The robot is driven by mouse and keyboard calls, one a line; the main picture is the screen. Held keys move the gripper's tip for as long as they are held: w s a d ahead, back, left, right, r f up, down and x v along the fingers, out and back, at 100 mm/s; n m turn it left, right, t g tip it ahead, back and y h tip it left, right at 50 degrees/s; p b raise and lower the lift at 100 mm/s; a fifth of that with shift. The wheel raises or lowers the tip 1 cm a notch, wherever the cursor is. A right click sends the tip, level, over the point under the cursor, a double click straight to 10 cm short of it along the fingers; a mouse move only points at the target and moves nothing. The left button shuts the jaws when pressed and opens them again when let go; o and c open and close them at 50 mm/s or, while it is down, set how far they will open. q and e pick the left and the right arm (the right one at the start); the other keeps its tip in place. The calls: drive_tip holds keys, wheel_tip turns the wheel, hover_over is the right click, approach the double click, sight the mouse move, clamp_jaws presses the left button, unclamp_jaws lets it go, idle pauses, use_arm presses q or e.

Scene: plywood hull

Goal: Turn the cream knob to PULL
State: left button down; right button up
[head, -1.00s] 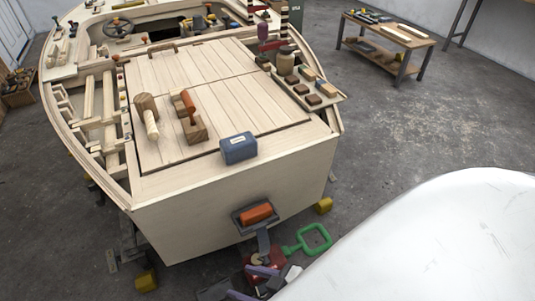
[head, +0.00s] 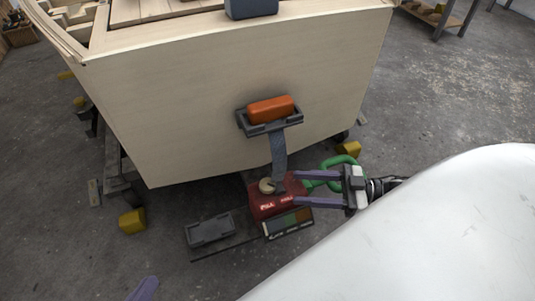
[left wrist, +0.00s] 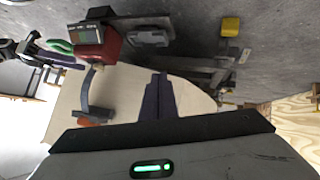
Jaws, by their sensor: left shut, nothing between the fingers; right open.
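The cream knob (head: 266,186) sits on top of a red box (head: 270,204) below the boat's flat plywood end. White lettering beside it seems to read PULL, with a second word to its right. My right gripper (head: 297,189) is open, its purple fingers pointing left at the red box's right side, apart from the knob. My left gripper (head: 143,290) shows only a purple fingertip at the bottom left. In the left wrist view my left gripper (left wrist: 157,97) is shut and empty, with the red box (left wrist: 110,45) off to its upper left.
A grey curved strap (head: 278,158) rises from the box to a bracket holding an orange block (head: 270,110). A green handle (head: 335,172) lies behind my right gripper. A colour-patched panel (head: 288,223) and a grey tray (head: 210,230) lie in front. Yellow blocks (head: 132,221) stand on the floor.

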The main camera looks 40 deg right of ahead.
sight(268, 184)
drive_tip(key=shift+w+d, duration=0.1)
use_arm(q)
drive_tip(key=shift+d+r+h+b, duration=0.45)
drive_tip(key=shift+r+b, duration=0.2)
drive_tip(key=shift+b, duration=0.2)
use_arm(e)
drive_tip(key=x, duration=1)
use_arm(q)
drive_tip(key=shift+t, duration=0.3)
use_arm(e)
drive_tip(key=shift+c, duration=0.2)
drive_tip(key=c, duration=1)
use_arm(q)
drive_tip(key=shift+r, duration=0.2)
use_arm(e)
drive_tip(key=shift+r, duration=0.1)
